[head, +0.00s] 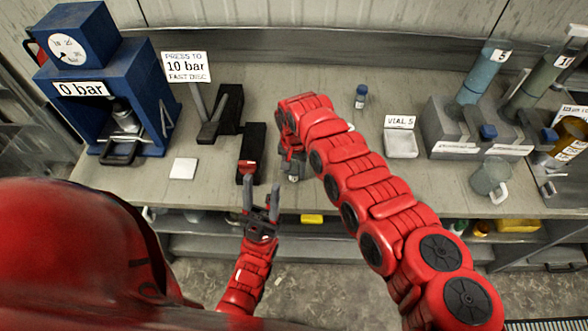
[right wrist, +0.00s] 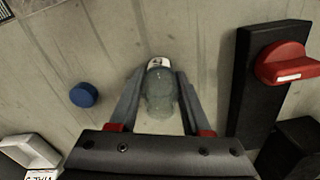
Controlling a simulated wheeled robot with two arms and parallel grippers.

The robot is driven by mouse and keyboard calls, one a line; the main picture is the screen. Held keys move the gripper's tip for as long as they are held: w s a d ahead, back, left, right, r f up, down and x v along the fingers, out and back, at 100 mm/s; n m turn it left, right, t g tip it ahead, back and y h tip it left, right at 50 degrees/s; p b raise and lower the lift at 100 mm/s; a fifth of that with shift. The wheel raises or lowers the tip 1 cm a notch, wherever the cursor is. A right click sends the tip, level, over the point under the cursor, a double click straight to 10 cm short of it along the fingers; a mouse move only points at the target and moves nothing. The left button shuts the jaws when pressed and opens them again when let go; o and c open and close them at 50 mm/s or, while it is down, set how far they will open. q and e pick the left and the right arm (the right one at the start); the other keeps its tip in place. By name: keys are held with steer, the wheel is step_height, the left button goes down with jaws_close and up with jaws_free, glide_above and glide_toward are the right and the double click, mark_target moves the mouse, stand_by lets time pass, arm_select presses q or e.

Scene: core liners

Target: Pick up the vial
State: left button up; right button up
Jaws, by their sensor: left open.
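In the right wrist view a clear glass vial (right wrist: 160,98) with a white numbered label lies between the fingers of my right gripper (right wrist: 160,82). The fingers appear to press on both its sides. In the head view the right gripper (head: 292,172) is low near the bench's front edge, partly covered by my arm, and only a small pale bit of the vial shows. I cannot tell if the vial touches the bench. My left gripper (head: 261,203) is open and empty in front of the bench edge.
A black device with a red part (head: 249,168) stands just left of the right gripper. A blue-capped bottle (head: 361,97), a VIAL 5 tray (head: 401,145) and a mug (head: 489,178) stand right. A blue press (head: 90,120) stands left.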

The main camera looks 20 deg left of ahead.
jaws_close()
